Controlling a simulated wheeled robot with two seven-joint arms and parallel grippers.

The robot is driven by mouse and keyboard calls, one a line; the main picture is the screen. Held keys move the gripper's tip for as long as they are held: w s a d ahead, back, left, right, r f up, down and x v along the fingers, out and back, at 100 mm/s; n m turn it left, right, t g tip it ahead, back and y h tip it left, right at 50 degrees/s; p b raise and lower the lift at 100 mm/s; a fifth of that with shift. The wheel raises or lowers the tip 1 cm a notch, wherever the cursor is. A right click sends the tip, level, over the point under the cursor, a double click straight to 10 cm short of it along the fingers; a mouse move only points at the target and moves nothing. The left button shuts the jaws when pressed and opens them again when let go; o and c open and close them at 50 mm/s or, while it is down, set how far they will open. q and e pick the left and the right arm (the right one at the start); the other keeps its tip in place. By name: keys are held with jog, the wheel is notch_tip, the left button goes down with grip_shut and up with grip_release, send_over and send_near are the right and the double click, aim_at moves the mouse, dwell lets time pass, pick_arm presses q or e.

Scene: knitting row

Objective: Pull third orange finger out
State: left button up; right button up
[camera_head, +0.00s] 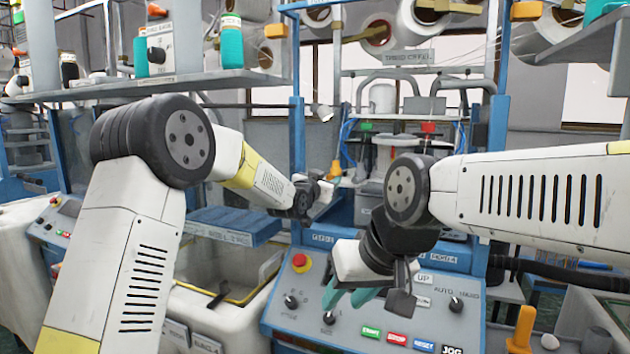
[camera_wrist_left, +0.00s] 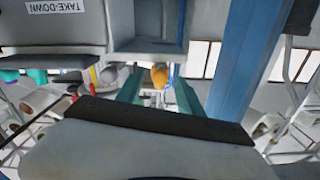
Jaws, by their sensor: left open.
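An orange finger (camera_head: 335,171) shows in the head view as a small upright tab at the middle of the knitting machine, just beyond my left gripper (camera_head: 322,192). In the left wrist view an orange rounded piece (camera_wrist_left: 159,76) lies between the two teal fingertips of my left gripper (camera_wrist_left: 159,92). The gripper is open, and I cannot tell whether it touches the piece. Other orange fingers in that row are not clearly visible. My right gripper (camera_head: 350,297) hangs over the control panel, its teal fingers apart and empty.
The control panel (camera_head: 345,330) with a red stop button (camera_head: 300,260) lies below my right gripper. A blue post (camera_head: 298,130) rises beside my left wrist. A grey box labelled TAKE-DOWN (camera_wrist_left: 60,30) is near the left gripper. A white bin (camera_head: 215,265) stands left of the panel.

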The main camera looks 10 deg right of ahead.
pick_arm(q)
jog(key=shift+w+d, duration=0.2)
jog(key=shift+w, duration=0.05)
grip_shut()
dwell(1.4)
